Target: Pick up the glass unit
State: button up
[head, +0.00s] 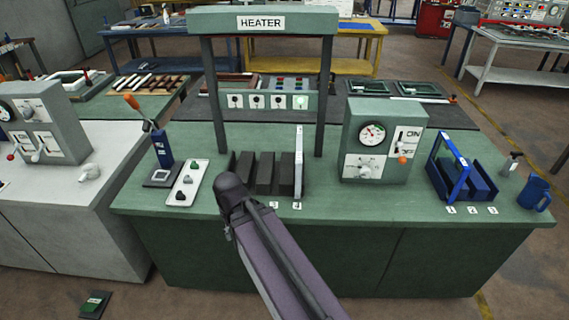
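No thing is plainly marked as the glass unit. A thin upright white-edged panel (299,162) stands at the right end of the black slotted blocks (264,174) under the heater frame. A blue upright frame (460,170) stands tilted in a blue rack (482,181) at the right of the green bench; whether it holds glass is unclear. My arm reaches up from the bottom middle, its dark joint in front of the black blocks. My gripper's fingers do not show.
The green bench (330,208) carries a gauge box (383,140) between heater and rack, a blue mug (534,194), a small bottle (511,163), a white button panel (187,184) and a blue lever device (160,150). The heater's posts and top beam (262,21) frame the blocks.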

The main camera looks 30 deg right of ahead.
aim_at(300, 128)
jog(key=u, duration=0.7)
jog(key=k, duration=1.05)
jog(key=z, duration=1.1)
jog(key=i, duration=0.95)
jog(key=z, duration=0.05)
